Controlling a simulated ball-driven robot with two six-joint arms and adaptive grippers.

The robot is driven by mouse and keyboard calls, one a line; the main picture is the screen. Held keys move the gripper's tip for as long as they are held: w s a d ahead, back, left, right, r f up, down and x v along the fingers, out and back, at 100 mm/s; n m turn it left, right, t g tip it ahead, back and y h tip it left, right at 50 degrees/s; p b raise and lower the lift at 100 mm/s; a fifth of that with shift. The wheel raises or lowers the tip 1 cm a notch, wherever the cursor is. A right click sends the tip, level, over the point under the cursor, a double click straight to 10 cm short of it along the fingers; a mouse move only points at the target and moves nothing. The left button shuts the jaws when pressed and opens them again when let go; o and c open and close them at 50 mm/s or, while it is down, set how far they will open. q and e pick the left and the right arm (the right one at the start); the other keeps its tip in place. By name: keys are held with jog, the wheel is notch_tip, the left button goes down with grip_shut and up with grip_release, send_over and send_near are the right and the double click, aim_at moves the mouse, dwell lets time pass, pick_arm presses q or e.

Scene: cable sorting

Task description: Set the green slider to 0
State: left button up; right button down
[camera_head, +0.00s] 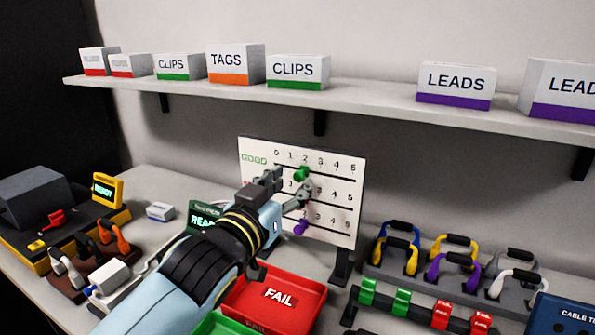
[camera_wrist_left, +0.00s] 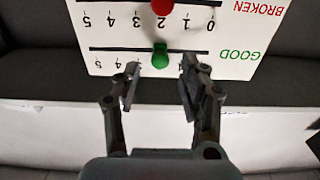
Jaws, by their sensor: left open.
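The green slider (camera_head: 302,174) is the round knob on the top row, marked GOOD, at about 2. It also shows in the left wrist view (camera_wrist_left: 160,56), where the board appears upside down. My left gripper (camera_head: 287,184) is in front of the board, open, with its fingertips on either side of the green knob in the wrist view; whether they touch it I cannot tell. My right gripper is out of view.
A red slider (camera_wrist_left: 161,6) sits on the BROKEN row and a purple slider (camera_head: 301,227) lower down. A red FAIL tray (camera_head: 318,290) lies below the board. A shelf (camera_head: 365,103) with boxes runs above.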

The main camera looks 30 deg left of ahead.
aim_at(297, 177)
pick_arm(q)
jog(key=w, duration=0.3)
jog(key=shift+a, duration=0.1)
jog(key=shift+w, duration=0.15)
jog(key=shift+c, duration=0.3)
jog(key=c, duration=0.5)
grip_shut()
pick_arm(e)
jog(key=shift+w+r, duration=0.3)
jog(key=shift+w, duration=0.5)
